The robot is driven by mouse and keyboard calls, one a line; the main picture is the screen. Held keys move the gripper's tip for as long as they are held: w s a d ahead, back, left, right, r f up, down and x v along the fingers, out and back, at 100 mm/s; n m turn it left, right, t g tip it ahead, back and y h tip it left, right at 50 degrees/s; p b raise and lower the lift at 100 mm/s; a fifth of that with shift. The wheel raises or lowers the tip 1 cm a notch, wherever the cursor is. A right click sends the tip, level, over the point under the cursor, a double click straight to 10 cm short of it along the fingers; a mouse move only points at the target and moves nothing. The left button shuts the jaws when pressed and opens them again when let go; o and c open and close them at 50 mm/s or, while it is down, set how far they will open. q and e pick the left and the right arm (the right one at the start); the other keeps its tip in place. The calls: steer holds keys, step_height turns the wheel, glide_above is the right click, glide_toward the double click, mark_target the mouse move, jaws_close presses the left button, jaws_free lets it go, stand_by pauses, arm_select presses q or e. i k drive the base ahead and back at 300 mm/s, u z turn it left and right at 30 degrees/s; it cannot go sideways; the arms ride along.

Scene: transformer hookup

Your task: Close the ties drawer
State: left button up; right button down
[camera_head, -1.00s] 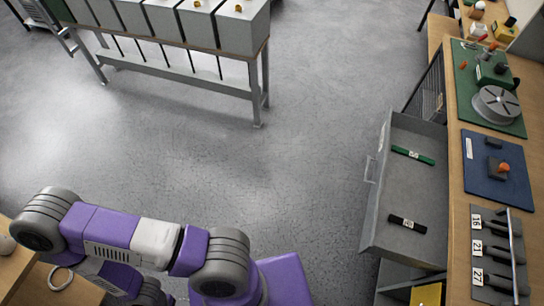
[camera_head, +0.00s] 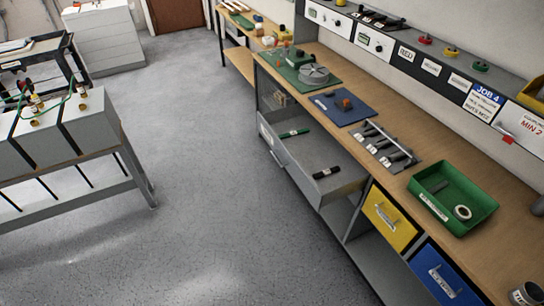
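The grey drawer (camera_head: 291,170) under the workbench stands open, pulled out toward the aisle on the left. Its front panel and a handle face the open floor. A green tie bundle (camera_head: 293,133) lies toward the far end inside it. A black tie bundle (camera_head: 326,172) lies toward the near end. Neither of my grippers shows in the head view, so I cannot see whether they are open or shut.
A yellow drawer (camera_head: 388,219) and a blue drawer (camera_head: 443,276) are shut beside the open one. A green tray (camera_head: 450,213) sits on the bench top (camera_head: 400,180). A grey stand with boxes (camera_head: 92,121) is at left. The floor (camera_head: 215,200) between is clear.

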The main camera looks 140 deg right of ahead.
mark_target(304, 155)
steer(key=z, duration=4.95)
steer(key=k, duration=0.2)
steer(key=u, duration=0.05)
steer(key=i, duration=0.95)
steer(key=z, duration=3.1)
